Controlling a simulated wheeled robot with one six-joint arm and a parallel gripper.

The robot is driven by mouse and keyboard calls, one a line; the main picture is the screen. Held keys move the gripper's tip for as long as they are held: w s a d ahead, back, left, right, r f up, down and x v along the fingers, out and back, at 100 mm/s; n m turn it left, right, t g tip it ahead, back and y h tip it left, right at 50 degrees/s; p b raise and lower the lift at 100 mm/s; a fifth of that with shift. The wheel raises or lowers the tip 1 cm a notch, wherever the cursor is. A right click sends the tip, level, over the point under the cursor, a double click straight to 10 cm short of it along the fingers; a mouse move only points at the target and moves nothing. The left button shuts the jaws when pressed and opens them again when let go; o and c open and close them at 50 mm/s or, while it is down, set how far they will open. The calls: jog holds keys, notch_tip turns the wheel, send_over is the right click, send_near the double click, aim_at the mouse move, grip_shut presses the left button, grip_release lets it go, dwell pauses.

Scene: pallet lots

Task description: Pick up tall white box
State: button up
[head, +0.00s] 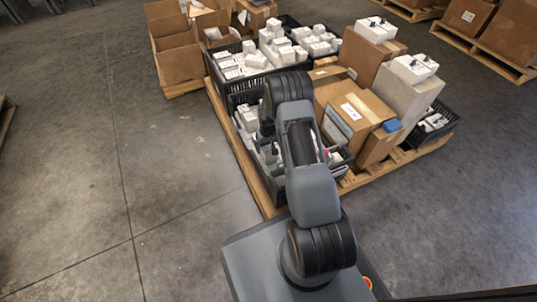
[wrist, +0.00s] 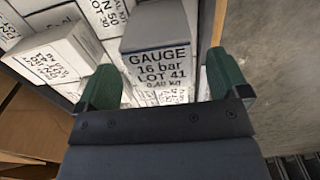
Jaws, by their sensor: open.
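A white box (wrist: 158,72) marked "GAUGE 16 bar LOT 41 0.40 kg" stands in the middle of the wrist view, its top face grey in shade. It appears taller than the boxes around it. My gripper (wrist: 162,65) is open, with one green finger to each side of this box. A narrow gap shows at the right finger; the left finger is very close, and I cannot tell if it touches. The lower part of the box is hidden by my gripper. In the head view my arm hides the gripper and this box.
Other white boxes (wrist: 52,55) crowd the left side in the wrist view. Black crates (head: 213,72) of white boxes and brown cartons (head: 330,92) share a wooden pallet (head: 240,150). White boxes (head: 376,30) top tall cartons. Open floor (head: 170,150) lies left.

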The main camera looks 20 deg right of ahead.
notch_tip(320, 180, down, 4)
jog(key=shift+f+b, duration=0.1)
jog(key=shift+b, duration=0.95)
jog(key=c, duration=1.2)
jog(key=shift+c, duration=0.3)
jog(key=shift+r, duration=0.25)
